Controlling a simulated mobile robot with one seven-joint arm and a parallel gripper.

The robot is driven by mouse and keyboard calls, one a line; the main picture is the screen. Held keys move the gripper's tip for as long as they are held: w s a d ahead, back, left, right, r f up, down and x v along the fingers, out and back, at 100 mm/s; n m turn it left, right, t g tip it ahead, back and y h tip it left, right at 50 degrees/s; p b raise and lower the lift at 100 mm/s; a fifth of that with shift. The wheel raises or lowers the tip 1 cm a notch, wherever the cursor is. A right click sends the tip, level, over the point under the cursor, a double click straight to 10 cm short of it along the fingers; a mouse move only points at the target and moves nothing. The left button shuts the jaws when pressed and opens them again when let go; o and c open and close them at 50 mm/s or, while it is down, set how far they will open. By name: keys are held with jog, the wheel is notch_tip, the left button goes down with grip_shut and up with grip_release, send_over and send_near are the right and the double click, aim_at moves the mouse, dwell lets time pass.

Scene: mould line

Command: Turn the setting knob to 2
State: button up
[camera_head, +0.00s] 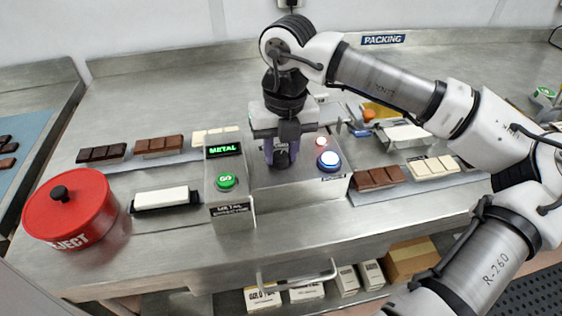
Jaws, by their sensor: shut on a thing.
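The setting knob (281,159) is a small dark knob on the front of a grey metal machine box in the middle of the counter. My gripper (281,150) points down at it and is shut on it. The fingers and wrist cover most of the knob, so its pointer and any numbers around it are hidden.
A metal detector post (231,188) with a green button (225,181) stands just left. A red reject pot (70,207) is at the far left. Chocolate bars (377,178) lie on a belt on both sides. The counter's front strip (330,230) is clear.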

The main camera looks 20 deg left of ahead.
aim_at(284, 154)
jog(key=n+b, duration=0.3)
jog(key=n, duration=0.2)
jog(key=shift+w+n, duration=0.1)
jog(key=shift+n, duration=0.3)
dwell(0.4)
jog(key=o, duration=1)
jog(key=shift+c, duration=0.2)
jog(key=shift+r, duration=0.15)
notch_tip(284, 154, up, 14)
jog(key=b, duration=0.1)
jog(key=shift+w+d+f, duration=0.15)
jog(key=shift+w+f, duration=0.05)
jog(key=shift+w, duration=0.1)
